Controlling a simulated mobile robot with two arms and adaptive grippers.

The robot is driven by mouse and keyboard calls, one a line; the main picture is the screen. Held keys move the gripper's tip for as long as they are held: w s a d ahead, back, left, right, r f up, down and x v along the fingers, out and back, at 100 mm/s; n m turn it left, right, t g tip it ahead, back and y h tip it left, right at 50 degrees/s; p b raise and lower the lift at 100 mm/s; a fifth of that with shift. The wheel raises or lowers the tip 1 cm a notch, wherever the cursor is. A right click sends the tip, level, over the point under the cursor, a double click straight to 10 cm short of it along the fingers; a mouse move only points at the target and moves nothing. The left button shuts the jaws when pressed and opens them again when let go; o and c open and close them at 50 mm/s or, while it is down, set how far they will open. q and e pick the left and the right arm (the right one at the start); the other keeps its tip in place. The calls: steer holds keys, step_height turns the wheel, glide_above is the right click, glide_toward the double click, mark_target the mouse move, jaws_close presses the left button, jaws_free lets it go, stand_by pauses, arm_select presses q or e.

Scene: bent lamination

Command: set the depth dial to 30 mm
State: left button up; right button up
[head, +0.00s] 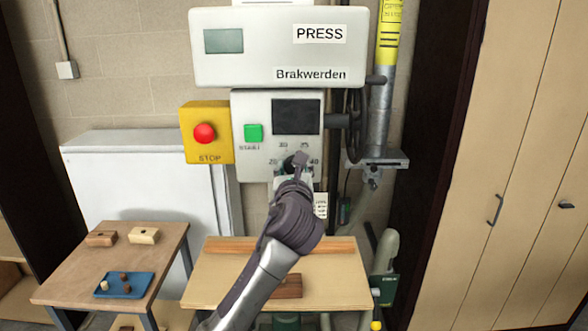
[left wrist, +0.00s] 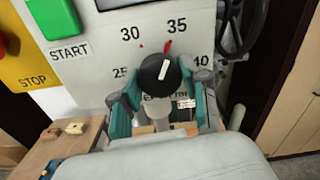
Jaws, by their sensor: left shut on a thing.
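The depth dial (left wrist: 158,75) is a black round knob with a white pointer line, on the press's pale panel. In the left wrist view the numbers 25, 30, 35 and 40 surround it. The pointer aims up and slightly right, close to a red mark (left wrist: 168,46) below 35. A smaller red spot (left wrist: 141,45) shows below 30. My left gripper (left wrist: 161,96) has its teal fingers on both sides of the dial and is shut on it. In the head view the gripper (head: 294,166) hides most of the dial. My right gripper is in neither view.
Above the dial are a dark screen (head: 296,117) and a green START button (head: 253,132). A red STOP button (head: 204,133) is at left, a black handwheel (head: 354,125) at right. Below, wood strips lie on the press table (head: 225,268). A side table (head: 72,270) holds blocks and a blue tray.

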arm_select(q)
steer(key=n, duration=0.5)
steer(key=shift+n, duration=0.4)
steer(key=n+b, duration=0.1)
steer(key=n, duration=0.4)
stand_by(0.4)
steer(key=o, duration=1.1)
steer(key=s, duration=1.2)
